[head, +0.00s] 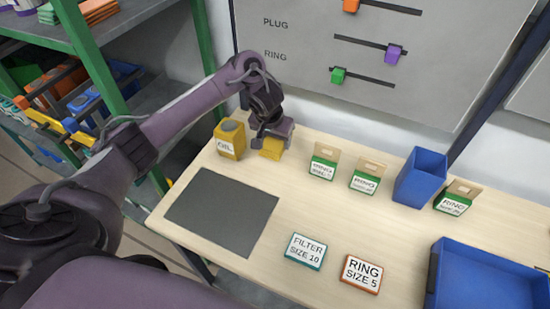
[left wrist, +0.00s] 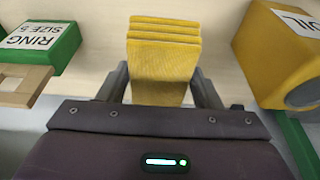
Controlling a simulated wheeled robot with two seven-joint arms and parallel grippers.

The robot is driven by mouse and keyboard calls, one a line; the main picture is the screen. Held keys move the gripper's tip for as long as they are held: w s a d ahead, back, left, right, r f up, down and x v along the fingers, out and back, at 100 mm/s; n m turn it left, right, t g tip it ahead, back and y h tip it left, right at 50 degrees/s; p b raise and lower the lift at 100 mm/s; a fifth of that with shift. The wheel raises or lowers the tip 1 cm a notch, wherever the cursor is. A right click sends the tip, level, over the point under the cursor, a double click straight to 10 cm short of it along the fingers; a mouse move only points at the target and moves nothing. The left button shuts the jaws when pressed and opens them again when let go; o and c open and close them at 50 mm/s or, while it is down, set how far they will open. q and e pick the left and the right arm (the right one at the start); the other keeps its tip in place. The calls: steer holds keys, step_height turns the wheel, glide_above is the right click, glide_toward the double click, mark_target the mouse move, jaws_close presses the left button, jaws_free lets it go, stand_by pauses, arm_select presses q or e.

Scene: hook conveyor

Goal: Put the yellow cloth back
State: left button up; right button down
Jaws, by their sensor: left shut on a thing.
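The yellow cloth (head: 271,148) is a folded, ribbed stack near the back left of the table. My left gripper (head: 272,138) is shut on it from above. In the left wrist view the folded cloth (left wrist: 164,55) sits between the two fingers of my left gripper (left wrist: 163,92), its layered edge facing away from the palm. It is at or just above the table top; I cannot tell if it touches. A yellow oil container (head: 230,139) stands just left of the cloth, apart from it. It also shows in the left wrist view (left wrist: 275,55). My right gripper is not in view.
A dark grey mat (head: 222,212) lies at the table's left front. Green-labelled ring boxes (head: 323,162) and a blue bin (head: 420,178) stand along the back. Two label cards (head: 306,251) and a blue tray (head: 433,285) are in front. A green-framed shelf (head: 95,60) stands at left.

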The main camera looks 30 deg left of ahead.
arm_select(q)
steer(key=shift+f, duration=0.75)
steer(key=shift+f+b, duration=0.45)
steer(key=shift+f, duration=1.3)
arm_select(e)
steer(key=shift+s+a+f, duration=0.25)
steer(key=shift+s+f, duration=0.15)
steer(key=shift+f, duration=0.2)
arm_select(q)
steer(key=shift+f, duration=0.15)
steer(key=o, duration=0.9)
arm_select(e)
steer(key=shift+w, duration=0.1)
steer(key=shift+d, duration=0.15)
arm_select(q)
steer(key=shift+r, duration=0.35)
steer(key=p+v, duration=0.6)
steer(key=v, duration=0.5)
steer(key=shift+s+r, duration=0.2)
steer(key=shift+r, duration=0.1)
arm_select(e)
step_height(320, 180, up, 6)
